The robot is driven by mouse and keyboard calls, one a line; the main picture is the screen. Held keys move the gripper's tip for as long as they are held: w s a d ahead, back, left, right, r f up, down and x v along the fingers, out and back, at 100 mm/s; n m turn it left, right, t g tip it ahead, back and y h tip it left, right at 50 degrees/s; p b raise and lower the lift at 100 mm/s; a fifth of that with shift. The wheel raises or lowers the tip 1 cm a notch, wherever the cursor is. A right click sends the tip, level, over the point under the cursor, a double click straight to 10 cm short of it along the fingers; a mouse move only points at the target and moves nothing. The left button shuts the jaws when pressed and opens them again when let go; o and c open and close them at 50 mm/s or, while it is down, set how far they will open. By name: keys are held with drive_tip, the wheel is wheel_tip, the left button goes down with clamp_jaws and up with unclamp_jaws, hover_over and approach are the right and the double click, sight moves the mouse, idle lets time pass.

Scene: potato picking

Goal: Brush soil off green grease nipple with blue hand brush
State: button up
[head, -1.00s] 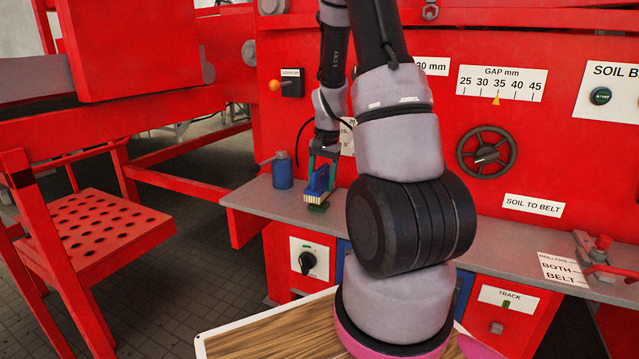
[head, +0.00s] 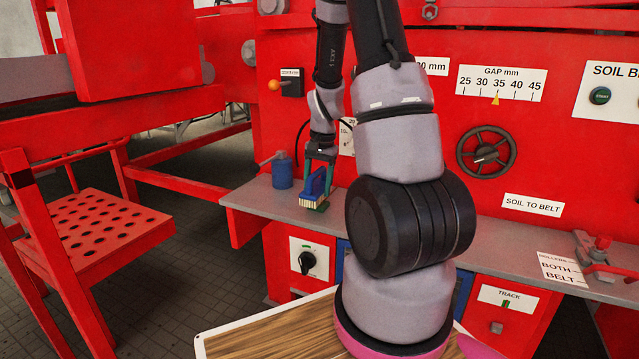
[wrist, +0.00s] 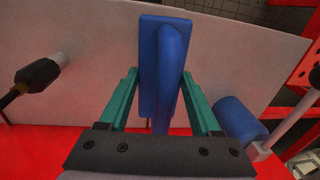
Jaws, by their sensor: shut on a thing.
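My gripper (head: 320,165) has teal fingers shut on the blue hand brush (head: 314,186), over the grey shelf. The brush's cream bristles point down and sit at the shelf's front part. In the wrist view, the blue brush (wrist: 162,65) stands between the two fingers (wrist: 160,100), and its bristles are hidden under it. A small green piece (head: 323,208), apparently the green grease nipple, shows beside and partly behind the bristles. I cannot tell whether the bristles touch it or whether soil is on it.
A blue canister (head: 282,171) stands on the grey shelf (head: 255,197) left of the brush. It also shows in the wrist view (wrist: 240,118). A black, brass-coloured fitting on a hose (wrist: 38,75) lies left in that view. The red machine panel (head: 400,110) rises behind the shelf.

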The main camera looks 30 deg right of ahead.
sight(322, 182)
drive_tip(key=shift+s+a, duration=0.2)
drive_tip(key=shift+w+d+r, duration=0.15)
drive_tip(key=shift+w+d, duration=0.55)
drive_tip(key=shift+d, duration=0.1)
drive_tip(key=shift+w+d, duration=0.65)
drive_tip(key=shift+d, duration=0.1)
drive_tip(key=shift+s+a+f, duration=0.2)
drive_tip(key=shift+s+a, duration=1.05)
drive_tip(key=shift+a, duration=0.2)
drive_tip(key=shift+s+a, duration=0.1)
clamp_jaws()
drive_tip(key=shift+w+d, duration=1.35)
drive_tip(key=shift+d, duration=0.2)
drive_tip(key=shift+s+a+r, duration=0.1)
drive_tip(key=shift+s+a, duration=0.55)
drive_tip(key=shift+a, duration=0.1)
